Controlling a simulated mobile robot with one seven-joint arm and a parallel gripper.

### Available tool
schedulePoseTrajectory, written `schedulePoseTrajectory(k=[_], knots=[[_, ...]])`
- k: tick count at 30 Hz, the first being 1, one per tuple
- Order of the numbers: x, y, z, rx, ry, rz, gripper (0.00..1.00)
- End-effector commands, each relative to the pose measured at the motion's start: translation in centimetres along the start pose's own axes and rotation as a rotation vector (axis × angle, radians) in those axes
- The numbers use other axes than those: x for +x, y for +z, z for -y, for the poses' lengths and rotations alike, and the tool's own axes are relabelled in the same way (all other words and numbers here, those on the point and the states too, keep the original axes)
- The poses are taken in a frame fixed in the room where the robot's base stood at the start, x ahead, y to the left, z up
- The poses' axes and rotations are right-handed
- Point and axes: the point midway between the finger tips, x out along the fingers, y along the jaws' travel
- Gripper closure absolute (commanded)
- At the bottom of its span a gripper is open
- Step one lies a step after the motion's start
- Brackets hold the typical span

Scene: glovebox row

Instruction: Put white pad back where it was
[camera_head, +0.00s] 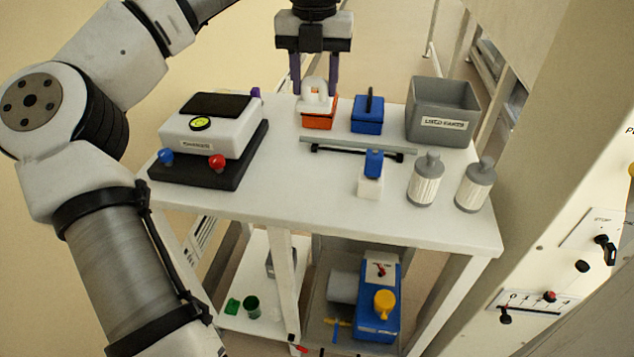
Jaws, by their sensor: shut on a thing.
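The white pad (318,100), a small pale piece with a rounded arch on top, is between the two dark fingers of my gripper (315,90), near the back edge of the white table. My gripper points down and is shut on it. An orange block (318,122) shows directly below the pad. I cannot tell whether the pad touches the block or is held just above it. The pad's far side is hidden.
A blue block with a dark handle (366,118) and a grey bin (440,125) stand to the right. A grey rail (355,145), a blue-topped white block (370,188) and two canisters (426,185) are nearer. A white balance (208,135) is left. The front middle tabletop is clear.

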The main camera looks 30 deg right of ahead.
Motion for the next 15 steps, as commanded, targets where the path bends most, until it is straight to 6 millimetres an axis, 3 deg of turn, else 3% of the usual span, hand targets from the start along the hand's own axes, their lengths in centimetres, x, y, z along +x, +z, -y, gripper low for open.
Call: schedulePoseTrajectory(k=[2,5,15], knots=[[-0.2,0.0,0.6,0.039,-0.002,-0.001,0.78],[1.1,0.0,0.7,0.055,-0.001,-0.004,0.78],[10.0,-0.1,0.8,0.054,-0.004,-0.005,0.78]])
